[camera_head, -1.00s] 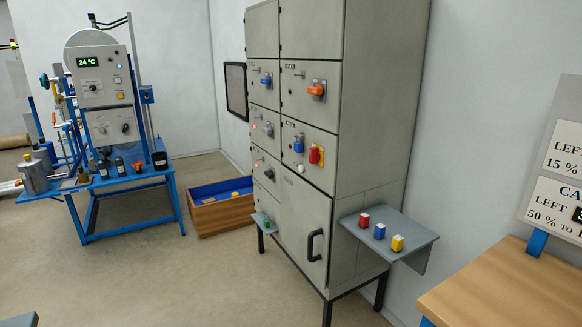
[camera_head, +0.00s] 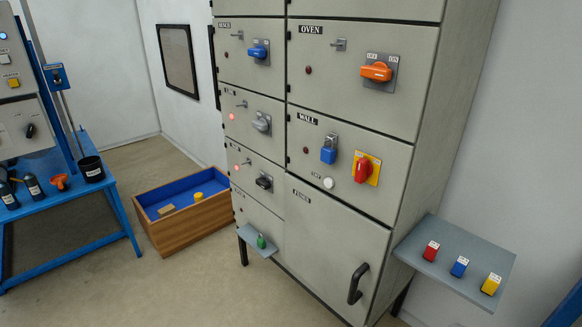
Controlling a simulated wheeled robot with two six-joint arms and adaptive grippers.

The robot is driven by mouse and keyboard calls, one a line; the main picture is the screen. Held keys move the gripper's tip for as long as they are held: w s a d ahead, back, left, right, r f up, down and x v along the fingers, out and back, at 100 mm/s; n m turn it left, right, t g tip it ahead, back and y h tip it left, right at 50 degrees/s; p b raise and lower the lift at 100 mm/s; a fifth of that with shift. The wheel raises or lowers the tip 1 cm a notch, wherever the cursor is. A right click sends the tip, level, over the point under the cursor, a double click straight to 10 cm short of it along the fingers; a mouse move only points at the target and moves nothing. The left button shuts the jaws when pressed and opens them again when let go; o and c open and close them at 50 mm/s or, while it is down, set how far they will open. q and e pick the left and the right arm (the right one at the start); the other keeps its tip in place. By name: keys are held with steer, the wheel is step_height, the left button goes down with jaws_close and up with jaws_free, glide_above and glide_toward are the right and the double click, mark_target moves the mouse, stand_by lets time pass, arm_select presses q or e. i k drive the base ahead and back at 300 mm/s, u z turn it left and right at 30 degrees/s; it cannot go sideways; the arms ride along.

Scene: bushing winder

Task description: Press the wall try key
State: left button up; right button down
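The grey cabinet (camera_head: 335,235) stands in the middle of the head view. Its WALL panel (camera_head: 308,120) is at mid height on the right column. A small round white key (camera_head: 328,183) sits low on that panel, with a small label beside it that is too small to read. Above the key hangs a blue padlock (camera_head: 329,150). To its right is a red rotary switch (camera_head: 362,170) on a yellow plate. A dark red lamp (camera_head: 306,150) sits at the panel's left. Neither of my grippers shows in the view.
A grey side shelf (camera_head: 463,245) with red, blue and yellow tagged blocks juts from the cabinet's right side. A small ledge (camera_head: 258,243) holds a green item at lower left. A wooden bin (camera_head: 180,212) and a blue bench (camera_head: 60,210) stand left. Floor in front is clear.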

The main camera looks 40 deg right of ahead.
mark_target(329, 183)
steer(key=i, duration=1.1)
steer(key=z, duration=3.2)
steer(key=k, duration=0.3)
steer(key=u, duration=2.05)
